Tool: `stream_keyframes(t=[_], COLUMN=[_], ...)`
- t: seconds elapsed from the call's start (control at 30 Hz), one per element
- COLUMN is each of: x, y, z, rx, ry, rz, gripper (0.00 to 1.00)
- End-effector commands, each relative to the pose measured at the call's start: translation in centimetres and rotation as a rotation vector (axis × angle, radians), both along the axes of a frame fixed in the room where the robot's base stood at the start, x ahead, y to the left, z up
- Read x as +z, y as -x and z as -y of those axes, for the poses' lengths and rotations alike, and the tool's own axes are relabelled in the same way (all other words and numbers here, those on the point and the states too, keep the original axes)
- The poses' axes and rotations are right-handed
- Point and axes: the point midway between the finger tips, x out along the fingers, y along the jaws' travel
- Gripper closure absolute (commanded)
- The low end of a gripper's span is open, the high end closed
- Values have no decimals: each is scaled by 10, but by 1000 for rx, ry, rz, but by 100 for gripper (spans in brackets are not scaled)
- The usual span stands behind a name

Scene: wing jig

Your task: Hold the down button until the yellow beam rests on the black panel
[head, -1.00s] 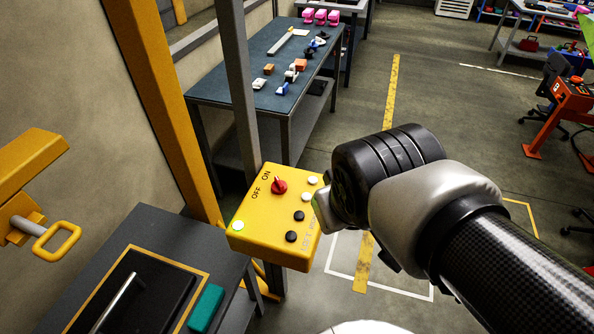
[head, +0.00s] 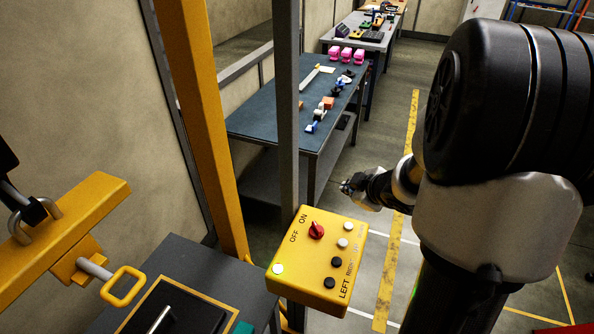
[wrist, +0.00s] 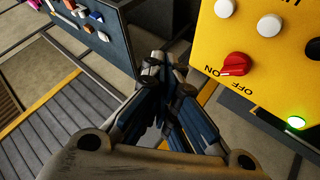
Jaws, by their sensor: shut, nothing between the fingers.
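The yellow control box (head: 320,262) has a red knob (head: 316,230) by the ON and OFF labels, two white buttons, two black buttons (head: 336,262) and a lit green lamp (head: 278,269). It also shows in the wrist view (wrist: 275,60). The yellow beam (head: 75,225) hangs at the left, with a yellow loop handle below it. It is above and apart from the black panel (head: 195,305), which is cut off by the lower edge. My gripper (head: 350,187) is shut and empty, behind the box's upper right side, apart from the buttons. Its fingers (wrist: 165,70) show in the wrist view.
A yellow post (head: 195,110) and a grey post (head: 286,120) stand behind the box. A blue-topped bench (head: 265,115) with small parts is beyond. Open floor with a yellow stripe (head: 402,200) lies at the right.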

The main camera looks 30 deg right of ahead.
Motion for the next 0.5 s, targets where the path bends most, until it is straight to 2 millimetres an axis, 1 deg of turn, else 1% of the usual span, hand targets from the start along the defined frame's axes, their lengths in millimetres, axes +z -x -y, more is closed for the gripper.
stream_keyframes(t=[0.13,0.5], x=[-8,-9], y=[3,3], z=[2,1], rx=[35,40], ry=[-22,-24], rz=[-1,0], gripper=[100,100])
